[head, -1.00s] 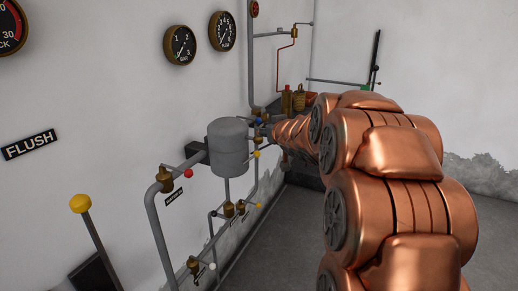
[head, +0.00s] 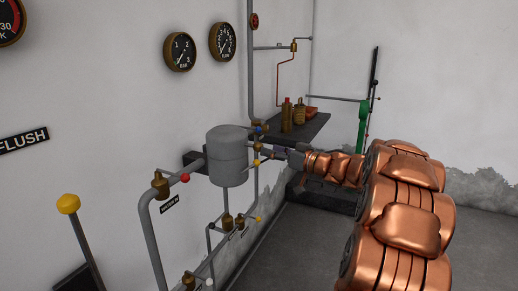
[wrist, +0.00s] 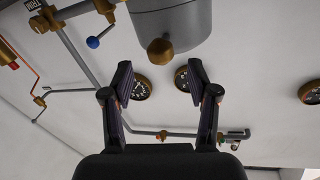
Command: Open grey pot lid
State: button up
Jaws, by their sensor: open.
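The grey pot (head: 228,165) is an upright cylinder on pipes by the wall. Its grey lid (head: 228,137) sits on top and looks closed. In the wrist view the pot (wrist: 172,22) is at the top, with a round brass knob (wrist: 160,52) at its edge. My gripper (wrist: 160,75) is open and empty, its two fingers apart just below the knob in that picture. In the head view my gripper (head: 284,152) is right of the pot, about level with its body; its fingers are too small to make out there.
Pipes with valves surround the pot, including a red-knobbed lever (head: 185,178) at its left and a blue knob (wrist: 93,42). A dark shelf (head: 300,130) holds brass bottles behind my arm. A yellow-topped lever (head: 68,204) stands at front left. Floor at right is clear.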

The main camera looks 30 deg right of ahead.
aim_at(259, 147)
jog(key=shift+x, duration=3)
jog(key=shift+c, duration=0.4)
grip_shut()
jog(key=shift+d, duration=0.15)
